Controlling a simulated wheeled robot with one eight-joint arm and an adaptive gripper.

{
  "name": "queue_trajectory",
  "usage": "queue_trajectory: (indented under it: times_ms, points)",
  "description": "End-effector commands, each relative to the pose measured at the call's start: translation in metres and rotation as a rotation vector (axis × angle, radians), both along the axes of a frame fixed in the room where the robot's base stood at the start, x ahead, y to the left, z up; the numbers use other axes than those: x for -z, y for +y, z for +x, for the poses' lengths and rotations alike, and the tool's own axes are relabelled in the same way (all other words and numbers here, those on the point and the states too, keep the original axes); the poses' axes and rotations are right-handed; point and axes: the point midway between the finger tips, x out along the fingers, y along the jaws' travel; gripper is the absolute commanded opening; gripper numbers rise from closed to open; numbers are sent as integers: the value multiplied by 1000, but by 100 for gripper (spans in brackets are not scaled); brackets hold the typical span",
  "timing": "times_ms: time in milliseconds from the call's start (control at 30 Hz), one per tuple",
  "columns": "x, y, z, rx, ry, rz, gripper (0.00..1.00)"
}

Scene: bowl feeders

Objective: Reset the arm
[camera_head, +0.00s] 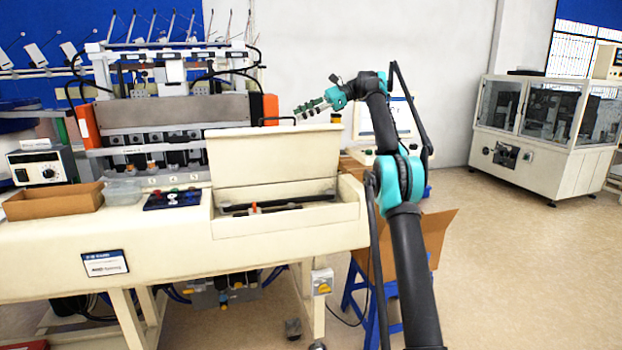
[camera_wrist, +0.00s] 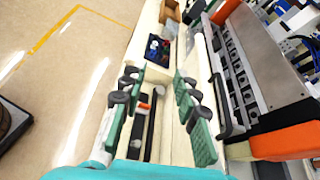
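My arm rises from the lower right in the head view and reaches left over the machine. My gripper (camera_head: 312,108) is held in the air above the machine's raised cream lid (camera_head: 272,160). In the wrist view, the two green fingers of my gripper (camera_wrist: 158,115) are spread apart, with nothing held between them. Beyond the fingers lies the open compartment (camera_wrist: 139,130) of the machine, with dark strips and a small orange and white piece (camera_wrist: 143,106) inside. The compartment also shows in the head view (camera_head: 285,212).
A cardboard tray (camera_head: 50,203), a clear container (camera_head: 122,191) and a dark button panel (camera_head: 173,199) are on the machine's left. An open cardboard box (camera_head: 432,232) stands behind my arm. A glazed cabinet machine (camera_head: 540,165) stands at right. Floor between is clear.

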Motion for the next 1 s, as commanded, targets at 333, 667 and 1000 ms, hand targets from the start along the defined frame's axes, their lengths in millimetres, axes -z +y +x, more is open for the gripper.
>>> queue_trajectory:
  times_ms: [333,667,1000]
  points:
    - [16,-6,-1,0,-76,-59,31]
    - [52,-20,-15,-17,-219,-177,31]
    - [142,-60,-83,-105,-493,-418,31]
